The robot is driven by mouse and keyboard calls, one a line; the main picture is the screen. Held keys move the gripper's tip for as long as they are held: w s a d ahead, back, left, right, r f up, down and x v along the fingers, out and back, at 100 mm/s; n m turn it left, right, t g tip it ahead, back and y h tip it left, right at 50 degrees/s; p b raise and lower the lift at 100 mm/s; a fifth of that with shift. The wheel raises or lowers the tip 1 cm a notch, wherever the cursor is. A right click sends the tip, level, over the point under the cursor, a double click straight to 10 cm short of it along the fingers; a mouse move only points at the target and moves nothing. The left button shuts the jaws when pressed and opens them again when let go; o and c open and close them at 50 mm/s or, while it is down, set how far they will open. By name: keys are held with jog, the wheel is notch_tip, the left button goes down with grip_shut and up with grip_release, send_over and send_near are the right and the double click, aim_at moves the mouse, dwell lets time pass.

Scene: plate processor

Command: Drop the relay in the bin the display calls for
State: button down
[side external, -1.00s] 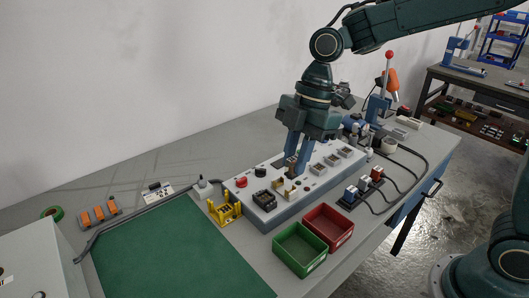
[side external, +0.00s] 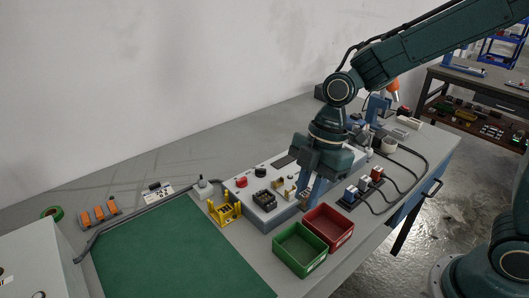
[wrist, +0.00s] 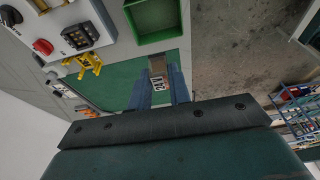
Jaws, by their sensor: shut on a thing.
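My gripper (side external: 304,203) is shut on the relay (side external: 305,199) and holds it above the work, just left of the red bin. In the wrist view the relay (wrist: 158,77), a small block with a white marked label, sits between the fingertips of my gripper (wrist: 159,80). The red bin (side external: 340,241) stands right of the green bin (side external: 312,267); both look empty in the side view. The green bin (wrist: 160,37) is partly visible at the top of the wrist view. A dark panel (side external: 284,161) on the console may be the display; nothing on it is readable.
Connectors with cables (side external: 362,187) lie right of the red bin. The green mat (side external: 170,250) is clear.

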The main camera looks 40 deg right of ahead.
notch_tip(320, 180, down, 12)
jog(key=shift+r, duration=0.2)
jog(key=shift+f, duration=1.9)
jog(key=shift+f, duration=0.1)
jog(key=c, duration=1.3)
grip_release()
jog(key=v, duration=1.2)
